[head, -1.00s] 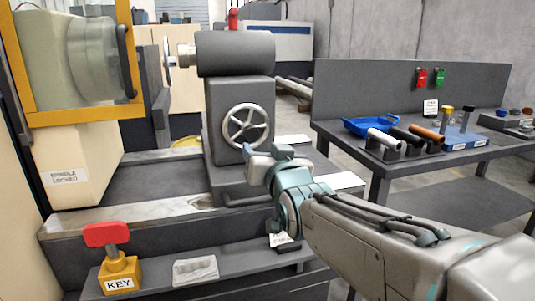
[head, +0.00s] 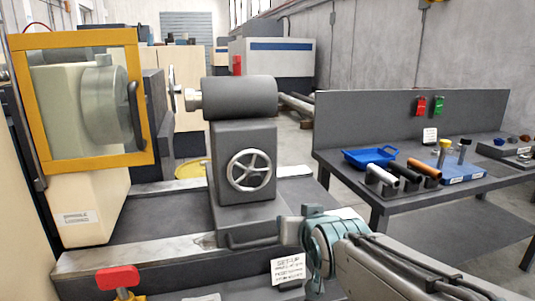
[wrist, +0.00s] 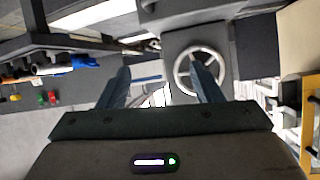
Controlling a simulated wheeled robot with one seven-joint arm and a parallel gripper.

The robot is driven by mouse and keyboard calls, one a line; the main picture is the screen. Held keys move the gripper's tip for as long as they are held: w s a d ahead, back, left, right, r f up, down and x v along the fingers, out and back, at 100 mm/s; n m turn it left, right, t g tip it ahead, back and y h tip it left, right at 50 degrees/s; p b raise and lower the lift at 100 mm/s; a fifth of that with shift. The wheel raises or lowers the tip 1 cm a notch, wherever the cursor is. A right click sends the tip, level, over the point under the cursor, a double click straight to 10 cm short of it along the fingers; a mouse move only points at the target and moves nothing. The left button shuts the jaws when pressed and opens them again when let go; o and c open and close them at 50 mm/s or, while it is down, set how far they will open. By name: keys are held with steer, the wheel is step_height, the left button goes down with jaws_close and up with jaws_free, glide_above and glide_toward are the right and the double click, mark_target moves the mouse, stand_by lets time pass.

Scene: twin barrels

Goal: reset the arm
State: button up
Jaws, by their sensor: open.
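My arm reaches in from the lower right of the head view. My gripper shows in the wrist view (wrist: 163,82) with its two fingers apart and nothing between them. In the head view my gripper is small and partly hidden by my wrist, just right of the grey tailstock (head: 243,165) foot. The tailstock's handwheel (head: 249,170) also appears beyond the fingers in the wrist view (wrist: 200,70), partly behind the right finger. I cannot tell the exact gap between the fingers and the machine.
A yellow-framed guard (head: 145,100) stands at left. A red-handled key (head: 118,278) sits at the lower front. A set-up card (head: 288,268) is close beside my wrist. The workbench (head: 340,165) at right carries a blue tray (head: 370,157) and several cylinders. Floor shows between machine and bench.

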steer(key=s+d+r+g+h+p, duration=0.1)
steer(key=s+d+g+p, duration=0.3)
steer(key=s+p, duration=0.3)
steer(key=s+d+r+g+h+p, duration=0.1)
steer(key=s+d+g+p, duration=0.3)
steer(key=s+p, duration=0.3)
steer(key=s+g, duration=0.1)
steer(key=s, duration=0.2)
steer(key=shift+d+r+m+g, duration=0.2)
steer(key=shift+r+m+g, duration=0.05)
steer(key=shift+m+g, duration=0.15)
